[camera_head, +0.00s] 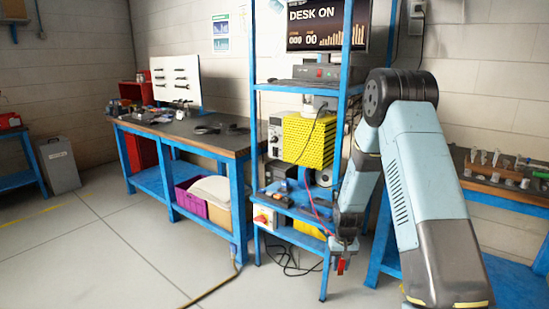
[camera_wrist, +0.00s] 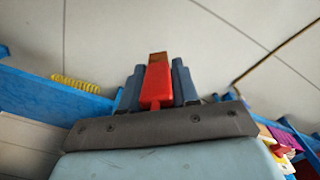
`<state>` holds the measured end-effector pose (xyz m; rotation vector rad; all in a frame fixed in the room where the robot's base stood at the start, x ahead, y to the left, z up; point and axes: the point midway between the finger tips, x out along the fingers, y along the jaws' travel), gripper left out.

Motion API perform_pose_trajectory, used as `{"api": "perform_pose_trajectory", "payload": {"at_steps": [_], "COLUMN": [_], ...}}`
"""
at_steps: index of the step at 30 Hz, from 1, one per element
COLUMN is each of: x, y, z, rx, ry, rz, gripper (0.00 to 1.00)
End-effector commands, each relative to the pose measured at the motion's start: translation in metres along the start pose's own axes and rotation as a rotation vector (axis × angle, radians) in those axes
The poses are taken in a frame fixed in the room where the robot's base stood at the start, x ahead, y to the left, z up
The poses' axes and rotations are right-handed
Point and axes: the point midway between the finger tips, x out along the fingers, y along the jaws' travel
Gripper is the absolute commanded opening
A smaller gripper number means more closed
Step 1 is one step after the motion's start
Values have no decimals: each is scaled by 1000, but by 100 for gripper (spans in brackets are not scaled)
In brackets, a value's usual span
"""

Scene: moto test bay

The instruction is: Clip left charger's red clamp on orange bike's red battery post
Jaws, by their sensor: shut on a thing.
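My gripper (camera_head: 343,247) hangs low in front of the blue shelf rack, pointing down. It is shut on a red clamp (camera_head: 341,265), which sticks out below the fingers. In the wrist view the red clamp (camera_wrist: 157,84) sits between the two dark fingers of my gripper (camera_wrist: 157,88), with a brown, copper-like tip pointing away. A thin red cable (camera_head: 314,205) runs from the rack toward my gripper. I cannot make out for sure which unit on the rack is the left charger. The orange bike and its red battery post are not in view.
The blue rack (camera_head: 256,105) stands just left of my arm, with a yellow perforated box (camera_head: 307,140) on it. Black cables (camera_head: 287,262) lie on the floor below. A workbench (camera_head: 183,134) is at left, another bench (camera_head: 507,190) at right. Floor at front left is clear.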

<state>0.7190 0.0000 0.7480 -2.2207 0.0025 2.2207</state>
Motion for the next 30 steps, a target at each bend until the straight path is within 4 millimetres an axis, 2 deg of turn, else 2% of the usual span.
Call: {"api": "perform_pose_trajectory", "payload": {"at_steps": [5, 8, 11, 15, 21, 25, 30], "x": [2, 16, 42, 86, 132, 147, 150], "y": [0, 0, 0, 0, 0, 0, 0], "z": [1, 4, 8, 19, 34, 39, 40], "rx": [-1, -1, -1, -1, 0, -1, -1], "ry": [-1, -5, -7, -9, -5, -2, 0], "rz": [0, -1, -1, -1, -1, 0, 0], "gripper": [3, 3, 3, 3, 3, 3, 3]}}
